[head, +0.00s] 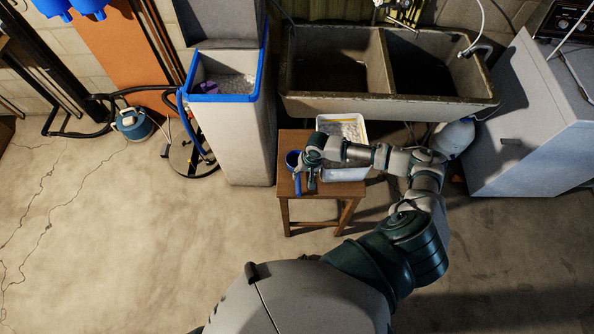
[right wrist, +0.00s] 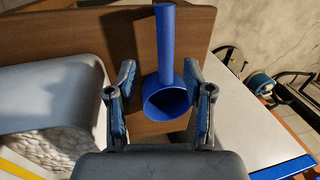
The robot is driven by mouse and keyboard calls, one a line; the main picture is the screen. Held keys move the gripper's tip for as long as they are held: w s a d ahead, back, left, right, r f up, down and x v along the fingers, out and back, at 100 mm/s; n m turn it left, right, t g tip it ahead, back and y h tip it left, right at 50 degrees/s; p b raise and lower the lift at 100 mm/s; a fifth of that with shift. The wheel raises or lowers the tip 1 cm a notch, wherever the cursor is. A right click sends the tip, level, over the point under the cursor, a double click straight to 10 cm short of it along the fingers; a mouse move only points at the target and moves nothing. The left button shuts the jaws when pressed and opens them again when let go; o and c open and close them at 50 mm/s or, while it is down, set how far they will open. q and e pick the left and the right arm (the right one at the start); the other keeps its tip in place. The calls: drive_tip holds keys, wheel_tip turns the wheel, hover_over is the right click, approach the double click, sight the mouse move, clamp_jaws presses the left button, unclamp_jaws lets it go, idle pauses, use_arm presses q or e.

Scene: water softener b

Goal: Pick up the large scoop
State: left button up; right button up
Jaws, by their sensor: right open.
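The large scoop (head: 298,187) is blue and rests on the small wooden stool (head: 284,205), near its left side. In the right wrist view the scoop (right wrist: 166,103) shows its round, hollow cup near the palm and its straight handle pointing away. My right gripper (head: 305,180) is over the scoop, with its arm coming in from the right. In the right wrist view my right gripper (right wrist: 159,75) is open, with one finger on each side of the scoop and a visible gap on the left. My left gripper is not in view.
A white tub (head: 361,125) of pale granules stands on the stool beside the scoop. A tall bin with a blue rim (head: 225,98) holds white granules and a purple item (head: 208,88). A double sink (head: 390,100) is behind. Open floor lies left of the stool.

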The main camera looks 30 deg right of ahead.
sight(299, 181)
drive_tip(key=f, duration=0.2)
drive_tip(key=a+f, duration=0.1)
drive_tip(key=f, duration=0.1)
drive_tip(key=a+f, duration=0.1)
drive_tip(key=f, duration=0.1)
drive_tip(key=shift+w+f, duration=0.25)
drive_tip(key=shift+w, duration=0.1)
clamp_jaws()
